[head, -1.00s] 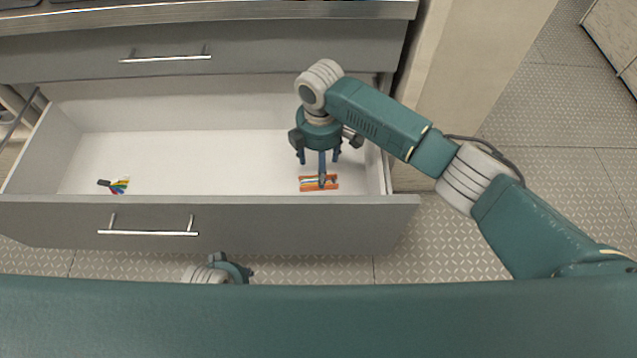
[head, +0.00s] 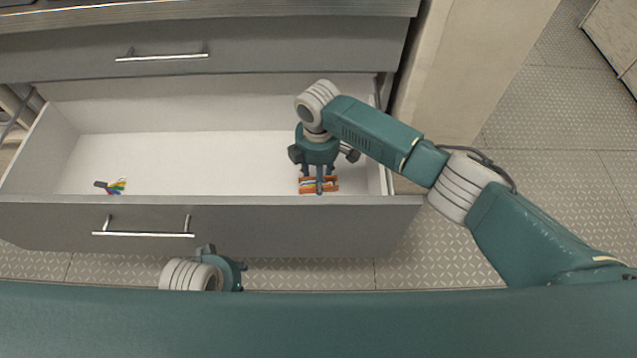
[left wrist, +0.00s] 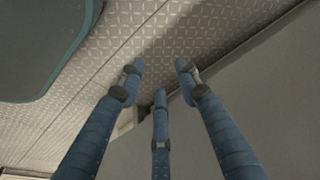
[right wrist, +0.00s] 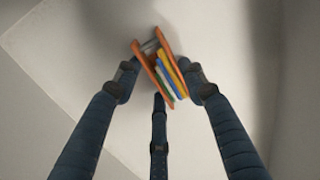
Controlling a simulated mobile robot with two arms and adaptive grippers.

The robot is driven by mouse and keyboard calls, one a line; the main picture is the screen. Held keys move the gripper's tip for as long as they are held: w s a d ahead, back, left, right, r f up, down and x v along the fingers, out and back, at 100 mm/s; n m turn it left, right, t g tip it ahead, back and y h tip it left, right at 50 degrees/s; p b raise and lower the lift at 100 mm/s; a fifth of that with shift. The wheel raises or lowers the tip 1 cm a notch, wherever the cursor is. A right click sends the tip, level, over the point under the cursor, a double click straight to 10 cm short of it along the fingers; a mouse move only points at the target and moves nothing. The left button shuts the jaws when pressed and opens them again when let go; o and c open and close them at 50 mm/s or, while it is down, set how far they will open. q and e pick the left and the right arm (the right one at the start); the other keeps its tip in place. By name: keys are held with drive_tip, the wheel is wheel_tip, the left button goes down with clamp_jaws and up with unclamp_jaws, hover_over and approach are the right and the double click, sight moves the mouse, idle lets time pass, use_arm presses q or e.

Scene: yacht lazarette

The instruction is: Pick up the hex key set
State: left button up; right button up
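The hex key set (head: 332,188) appears to be the orange piece with coloured bars, lying on the drawer floor near its right front corner. In the right wrist view the set (right wrist: 163,70) shows two orange side plates with yellow, blue, green and white bars between them. My right gripper (head: 319,181) points down over it with its fingers open around it. In the right wrist view these fingers (right wrist: 158,78) are spread about the set, with no clear grip. My left gripper (left wrist: 160,75) is open and empty outside the drawer, in front of its face.
The open drawer (head: 200,160) has white walls close to my right gripper on the right and front. A dark-handled fan of coloured pieces (head: 113,186) lies at the drawer's left front. The middle of the drawer is clear. A patterned floor lies outside.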

drive_tip(key=shift+c, duration=0.8)
drive_tip(key=shift+r, duration=0.1)
